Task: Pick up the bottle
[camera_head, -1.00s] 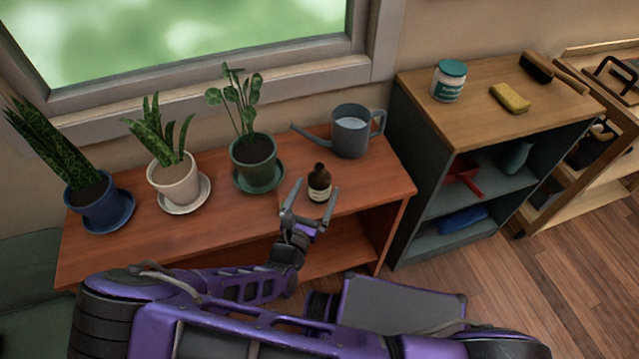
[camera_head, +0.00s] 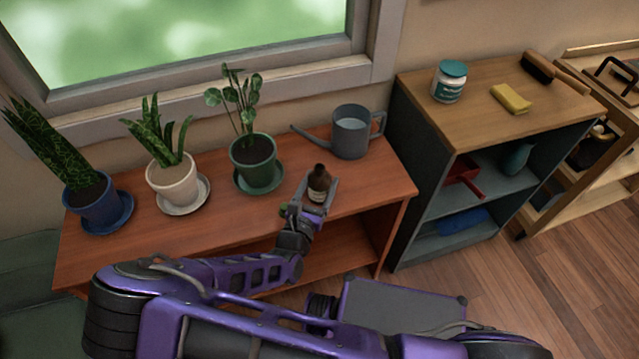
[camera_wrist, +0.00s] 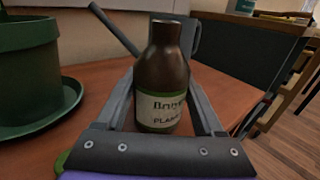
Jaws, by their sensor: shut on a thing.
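A dark brown bottle (camera_head: 319,183) with a pale label stands upright on the reddish wooden bench (camera_head: 365,190), near its front edge. It also fills the middle of the wrist view (camera_wrist: 163,75), where its label is partly readable. My gripper (camera_head: 316,192) is shut on the bottle, with one finger along each side of it. In the wrist view my gripper (camera_wrist: 162,105) reaches around the bottle's label and lower body. I cannot tell any gap under the bottle.
A green potted plant (camera_head: 254,160) on a saucer stands left of the bottle, with white (camera_head: 175,180) and blue (camera_head: 95,200) pots further left. A grey watering can (camera_head: 350,132) stands behind. A dark shelf (camera_head: 420,150) with a wooden top is at right.

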